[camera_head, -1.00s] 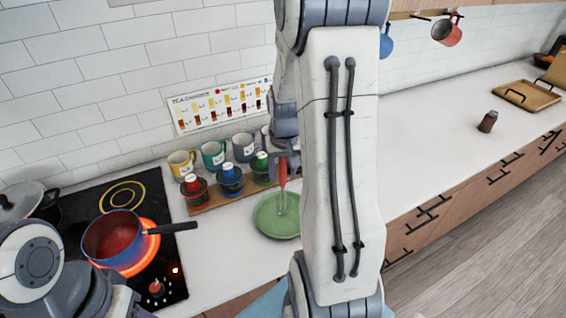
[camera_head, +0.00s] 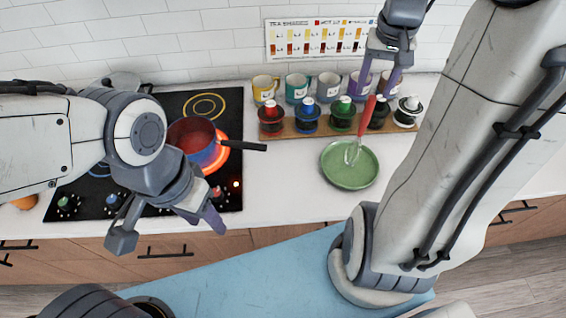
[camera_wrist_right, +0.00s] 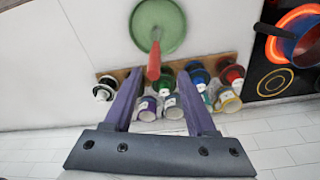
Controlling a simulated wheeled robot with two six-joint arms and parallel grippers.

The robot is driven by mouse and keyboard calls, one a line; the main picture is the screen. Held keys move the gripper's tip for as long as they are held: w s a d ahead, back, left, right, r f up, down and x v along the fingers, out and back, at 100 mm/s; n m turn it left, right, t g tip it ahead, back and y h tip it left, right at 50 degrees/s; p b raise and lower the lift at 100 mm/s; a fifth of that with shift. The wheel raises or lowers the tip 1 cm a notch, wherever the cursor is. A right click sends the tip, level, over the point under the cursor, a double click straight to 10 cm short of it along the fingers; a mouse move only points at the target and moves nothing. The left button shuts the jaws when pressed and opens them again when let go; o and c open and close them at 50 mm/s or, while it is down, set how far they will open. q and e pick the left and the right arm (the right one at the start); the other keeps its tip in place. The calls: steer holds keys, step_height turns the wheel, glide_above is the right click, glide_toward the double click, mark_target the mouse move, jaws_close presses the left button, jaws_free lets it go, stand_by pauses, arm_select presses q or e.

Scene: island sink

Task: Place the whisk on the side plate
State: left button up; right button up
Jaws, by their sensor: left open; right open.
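The whisk has a red handle (camera_head: 366,118) and a pale wire head. The head rests over the green side plate (camera_head: 366,177), and the handle slants up past the plate's back rim. The whisk handle (camera_wrist_right: 153,62) and plate (camera_wrist_right: 172,14) also show in the right wrist view. My right gripper (camera_head: 381,80) is open and empty, above and behind the plate near the mugs. Its two fingers (camera_wrist_right: 159,78) are apart, with the handle's end beyond them. My left gripper (camera_head: 168,230) is open and empty in front of the stove, left of the plate.
A stove (camera_head: 222,190) with a blue pan (camera_head: 186,143) on a glowing red burner is at the left. A wooden rack (camera_head: 290,133) with several capped bottles and a row of mugs stands behind the plate. The counter (camera_head: 285,185) between stove and plate is clear.

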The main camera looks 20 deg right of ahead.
steer(key=s+a+f+n+y, duration=0.1)
steer(key=s+a+n, duration=0.15)
steer(key=a, duration=0.65)
steer(key=s+a+f+n, duration=0.1)
steer(key=a+n, duration=0.3)
steer(key=a, duration=0.6)
steer(key=s+a+f+n+g, duration=0.1)
steer(key=s+a+f+n, duration=0.1)
steer(key=s+a+n, duration=0.4)
steer(key=s+a, duration=0.4)
steer(key=s, duration=0.2)
steer(key=shift+s+a+f+y, duration=0.25)
steer(key=shift+s+f+y, duration=0.05)
steer(key=shift+f, duration=0.1)
steer(key=shift+f+n, duration=0.1)
steer(key=shift+n, duration=0.15)
